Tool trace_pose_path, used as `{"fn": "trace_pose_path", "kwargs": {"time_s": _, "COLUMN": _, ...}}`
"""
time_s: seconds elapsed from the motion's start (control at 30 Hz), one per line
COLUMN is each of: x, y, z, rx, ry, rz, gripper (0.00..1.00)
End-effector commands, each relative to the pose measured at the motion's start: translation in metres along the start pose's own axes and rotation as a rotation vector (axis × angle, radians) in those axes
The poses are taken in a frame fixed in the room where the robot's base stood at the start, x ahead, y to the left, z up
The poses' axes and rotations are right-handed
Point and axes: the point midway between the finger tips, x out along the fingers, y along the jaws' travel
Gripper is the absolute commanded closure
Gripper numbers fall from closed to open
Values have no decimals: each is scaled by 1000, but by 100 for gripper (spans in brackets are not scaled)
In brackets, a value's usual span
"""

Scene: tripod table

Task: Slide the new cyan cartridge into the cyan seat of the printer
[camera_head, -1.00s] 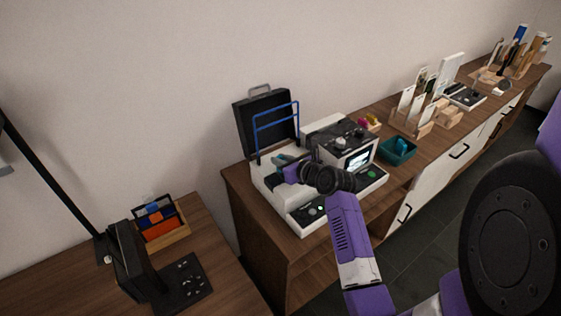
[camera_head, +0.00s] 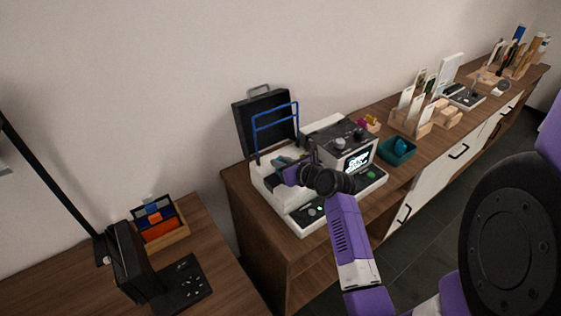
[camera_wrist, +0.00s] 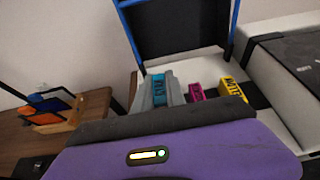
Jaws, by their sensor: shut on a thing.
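The white printer (camera_head: 265,180) stands on the wooden counter with its black lid (camera_head: 266,122) raised behind a blue frame (camera_head: 275,118). My gripper (camera_head: 282,161) is over the open left part of the printer. In the wrist view, my gripper (camera_wrist: 159,92) has grey fingers on both sides of the cyan cartridge (camera_wrist: 159,88) and is shut on it. A magenta cartridge (camera_wrist: 197,92) and a yellow cartridge (camera_wrist: 233,89) stand in a row to its right. The cyan seat and the cartridge's lower part are hidden, so I cannot tell how deep it sits.
A teal bin (camera_head: 397,151) with a cyan object inside stands right of the printer. A small wooden holder (camera_head: 369,125) with magenta and yellow items is behind it. Wooden racks (camera_head: 412,126) stand farther right. A lower table (camera_head: 60,290) on the left bears a wooden box (camera_head: 165,240).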

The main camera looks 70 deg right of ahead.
Motion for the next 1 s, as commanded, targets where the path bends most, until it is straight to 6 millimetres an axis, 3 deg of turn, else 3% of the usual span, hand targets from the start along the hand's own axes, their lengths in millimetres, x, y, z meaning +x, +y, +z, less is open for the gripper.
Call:
{"fn": "trace_pose_path", "kwargs": {"time_s": 0.6, "x": 10, "y": 0, "z": -26, "rx": 1, "ry": -1, "rz": 0, "gripper": 100}}
{"fn": "trace_pose_path", "kwargs": {"time_s": 1.0, "x": 12, "y": 0, "z": -29, "rx": 1, "ry": -1, "rz": 0, "gripper": 100}}
